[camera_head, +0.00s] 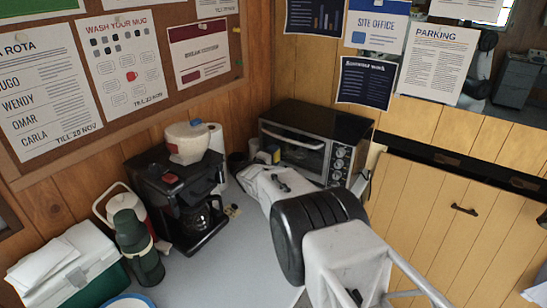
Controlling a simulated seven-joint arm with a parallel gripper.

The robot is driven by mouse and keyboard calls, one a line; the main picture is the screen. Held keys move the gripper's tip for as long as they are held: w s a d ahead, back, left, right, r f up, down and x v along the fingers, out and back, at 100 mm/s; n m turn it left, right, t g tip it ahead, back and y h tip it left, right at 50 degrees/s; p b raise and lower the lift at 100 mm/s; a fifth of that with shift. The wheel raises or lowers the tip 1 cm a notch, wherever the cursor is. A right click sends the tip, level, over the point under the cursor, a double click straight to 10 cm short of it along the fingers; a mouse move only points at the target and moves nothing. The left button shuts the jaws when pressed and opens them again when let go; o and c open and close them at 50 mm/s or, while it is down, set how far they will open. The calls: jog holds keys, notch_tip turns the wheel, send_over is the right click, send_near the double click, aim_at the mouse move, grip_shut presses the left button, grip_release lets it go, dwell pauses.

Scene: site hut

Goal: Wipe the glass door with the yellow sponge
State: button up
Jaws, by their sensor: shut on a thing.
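The toaster oven stands in the corner at the back of the counter, with its dark glass door (302,154) shut and facing me. My arm reaches in from the lower right, and my gripper (262,166) is at the lower left of the door. A small yellow patch, which seems to be the sponge (275,151), shows at the gripper's far end, close to the glass. My gripper is shut on it. The fingertips are mostly hidden, so I cannot tell whether the sponge touches the glass. My arm hides the counter below the door.
A black coffee maker (165,195) with a glass jug stands left of my gripper, with a paper roll (216,140) behind it. A green flask (138,245) and a cool box (75,265) are at the front left. A wooden wall with a hatch (455,190) is at right.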

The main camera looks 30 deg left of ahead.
aim_at(304, 160)
jog(key=shift+w, duration=0.7)
jog(key=shift+d, duration=0.1)
jog(key=shift+s+d, duration=0.15)
jog(key=shift+d, duration=1.75)
jog(key=shift+d, duration=0.2)
jog(key=shift+d, duration=1.8)
jog(key=shift+w+d, duration=0.1)
jog(key=shift+w, duration=0.1)
jog(key=shift+d, duration=0.55)
jog(key=shift+s+d, duration=0.15)
jog(key=shift+d, duration=1.25)
jog(key=shift+w, duration=0.2)
jog(key=shift+c, duration=0.3)
